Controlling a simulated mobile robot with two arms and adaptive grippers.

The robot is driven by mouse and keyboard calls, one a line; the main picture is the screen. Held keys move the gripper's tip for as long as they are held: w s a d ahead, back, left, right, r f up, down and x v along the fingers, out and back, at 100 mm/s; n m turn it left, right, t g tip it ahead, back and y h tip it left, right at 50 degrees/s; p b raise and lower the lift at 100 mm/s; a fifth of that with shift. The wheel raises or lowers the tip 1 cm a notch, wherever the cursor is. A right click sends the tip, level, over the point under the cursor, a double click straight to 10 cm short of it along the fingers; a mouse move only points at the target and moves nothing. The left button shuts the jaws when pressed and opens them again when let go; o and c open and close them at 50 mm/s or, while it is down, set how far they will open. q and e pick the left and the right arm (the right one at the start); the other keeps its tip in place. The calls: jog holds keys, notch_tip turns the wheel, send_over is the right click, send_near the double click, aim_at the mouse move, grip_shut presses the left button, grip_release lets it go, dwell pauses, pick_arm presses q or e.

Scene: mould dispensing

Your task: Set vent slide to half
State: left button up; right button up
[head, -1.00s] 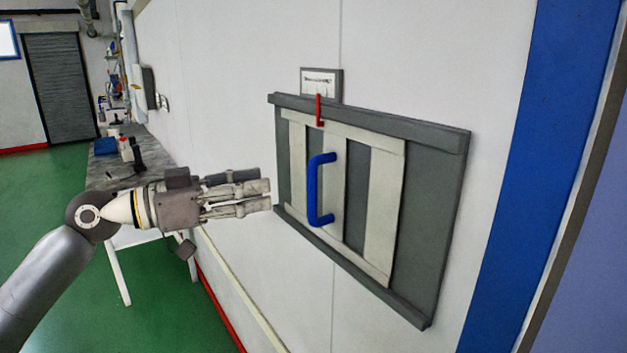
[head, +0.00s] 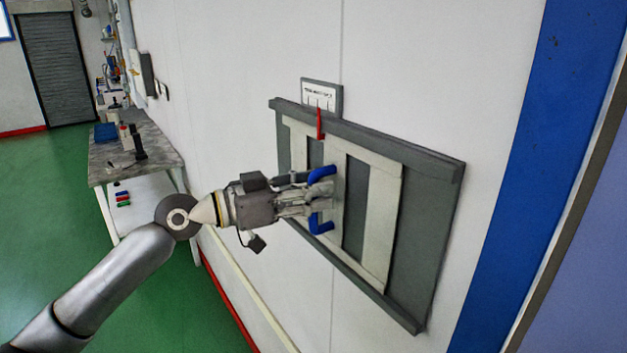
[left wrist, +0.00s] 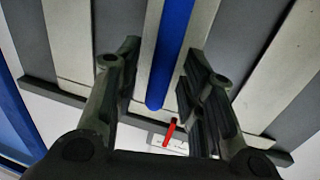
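The vent slide (head: 383,215) is a pale slatted panel in a dark grey frame (head: 428,250) on the wall. It carries a blue handle (head: 320,225) and a red pointer (head: 320,123). The pointer stands near the middle of a small scale plate (head: 322,95), whose marks are too small to read. My left gripper (head: 323,195) is at the handle and hides its middle. In the left wrist view my left gripper (left wrist: 160,57) is open, one finger on each side of the handle (left wrist: 170,50); a gap shows on the left side. My right gripper is out of view.
A grey-topped bench (head: 150,160) with bottles and small items stands along the wall at the left. A blue upright strip (head: 510,160) is right of the vent. The green floor (head: 40,210) at the left is clear.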

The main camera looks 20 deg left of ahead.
pick_arm(q)
jog(key=shift+w+d, duration=0.1)
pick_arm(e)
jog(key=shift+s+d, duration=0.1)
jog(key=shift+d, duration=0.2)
pick_arm(q)
grip_shut()
